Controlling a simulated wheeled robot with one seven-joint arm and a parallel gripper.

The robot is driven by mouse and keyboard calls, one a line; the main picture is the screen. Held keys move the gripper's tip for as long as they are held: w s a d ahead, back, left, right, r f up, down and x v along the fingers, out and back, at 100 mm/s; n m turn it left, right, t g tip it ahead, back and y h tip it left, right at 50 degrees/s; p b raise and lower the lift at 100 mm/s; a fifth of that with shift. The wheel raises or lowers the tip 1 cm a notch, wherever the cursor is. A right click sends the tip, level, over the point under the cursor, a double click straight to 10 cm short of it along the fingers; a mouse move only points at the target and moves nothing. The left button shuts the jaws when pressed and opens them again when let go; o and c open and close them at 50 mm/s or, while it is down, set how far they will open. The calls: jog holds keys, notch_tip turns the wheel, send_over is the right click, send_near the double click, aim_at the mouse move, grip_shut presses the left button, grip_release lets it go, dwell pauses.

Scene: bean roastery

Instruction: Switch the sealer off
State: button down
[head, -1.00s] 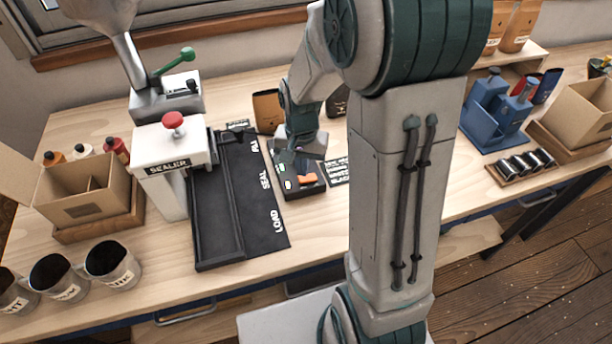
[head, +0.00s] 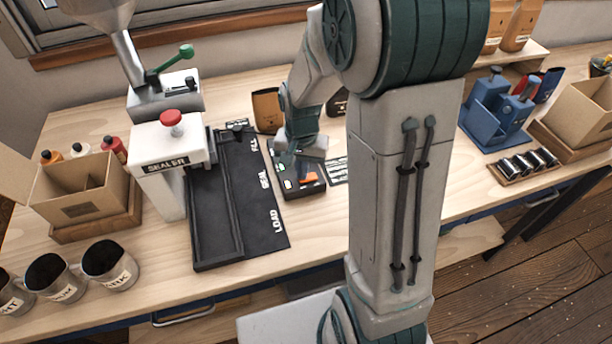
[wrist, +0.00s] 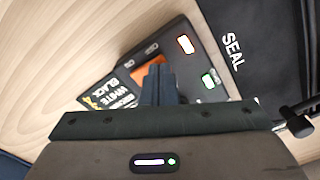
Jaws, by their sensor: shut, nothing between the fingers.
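The white sealer (head: 168,153), with a red knob on top and a SEALER label, stands on the bench at left in the head view. To its right is a black control box (head: 304,190) with an orange rocker switch (head: 308,178) and small lit windows. The wrist view shows the orange switch (wrist: 150,74), an orange-lit window (wrist: 186,44) and a green-lit window (wrist: 208,81). My gripper (wrist: 158,78) is shut and empty, its tips over or against the switch, hiding part of it. I cannot tell whether they touch. In the head view my wrist hides the fingers.
The black sealing bed (head: 235,200), marked LOAD and SEAL, lies between the sealer and the box. A printed card (wrist: 112,95) lies beside the box. A cardboard carton (head: 85,190) and metal cups (head: 108,264) stand at left, a blue fixture (head: 492,118) at right.

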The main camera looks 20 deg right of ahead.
jog(key=shift+f, duration=0.25)
jog(key=shift+r, duration=0.1)
jog(key=shift+r+p, duration=2.5)
jog(key=shift+r, duration=1)
jog(key=s+r+n+t, duration=0.3)
jog(key=s+r+n, duration=0.3)
jog(key=s+r, duration=0.6)
jog(key=shift+s+r+t, duration=0.3)
jog(key=shift+s+r, duration=0.05)
jog(key=shift+s, duration=0.9)
